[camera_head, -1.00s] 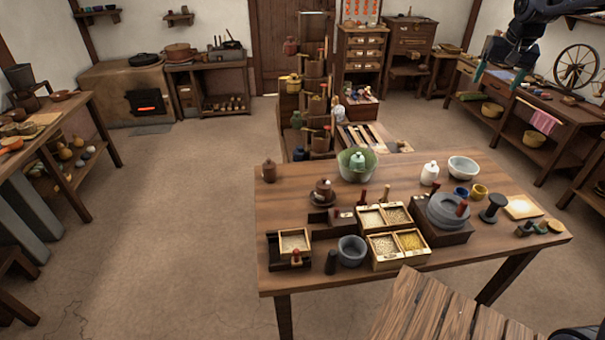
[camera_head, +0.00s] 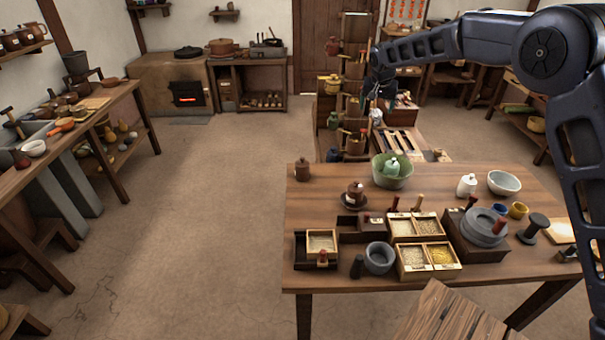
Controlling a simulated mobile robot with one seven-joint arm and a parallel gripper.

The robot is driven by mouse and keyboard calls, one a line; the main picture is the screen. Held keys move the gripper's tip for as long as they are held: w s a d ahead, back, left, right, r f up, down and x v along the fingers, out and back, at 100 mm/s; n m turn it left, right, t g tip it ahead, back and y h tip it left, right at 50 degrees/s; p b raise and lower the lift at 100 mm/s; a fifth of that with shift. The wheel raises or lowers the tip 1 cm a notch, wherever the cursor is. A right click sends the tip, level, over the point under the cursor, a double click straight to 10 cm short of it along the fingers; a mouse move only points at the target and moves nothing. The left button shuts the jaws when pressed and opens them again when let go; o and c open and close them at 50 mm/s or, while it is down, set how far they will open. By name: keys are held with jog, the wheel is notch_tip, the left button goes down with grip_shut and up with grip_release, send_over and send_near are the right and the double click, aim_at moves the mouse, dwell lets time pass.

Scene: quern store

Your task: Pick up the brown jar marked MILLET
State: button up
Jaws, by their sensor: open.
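Two small brown lidded jars stand on the wooden table (camera_head: 325,215). One brown jar (camera_head: 303,171) is at the far left corner. The other brown jar (camera_head: 355,191) sits on a dark saucer-like base nearer the middle. Any marking on either is too small to read, so I cannot tell which one says MILLET. My gripper (camera_head: 372,104) is open and seems empty. It hangs in the air beyond the table's back edge in the picture, in front of the shelf stand, apart from both jars.
A green bowl (camera_head: 405,179) holding a pale green jar, a white jar (camera_head: 466,185) and a white bowl (camera_head: 504,182) stand along the back. Grain boxes (camera_head: 428,261), a grey mortar (camera_head: 379,258) and a quern (camera_head: 483,227) crowd the front. More brown jars (camera_head: 11,41) are on the upper left shelf.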

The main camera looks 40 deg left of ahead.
jog(key=s+a+f+n, duration=0.1)
jog(key=s+a+f, duration=0.75)
jog(key=a, duration=0.25)
send_near(302, 158)
jog(key=shift+n+y, duration=0.3)
jog(key=shift+n, duration=0.1)
jog(key=x, duration=1)
jog(key=shift+w+d+f, duration=0.15)
jog(key=shift+f, duration=0.25)
jog(key=shift+c, duration=0.2)
jog(key=c, duration=1.7)
jog(key=shift+o, duration=0.2)
jog(key=shift+r, duration=0.15)
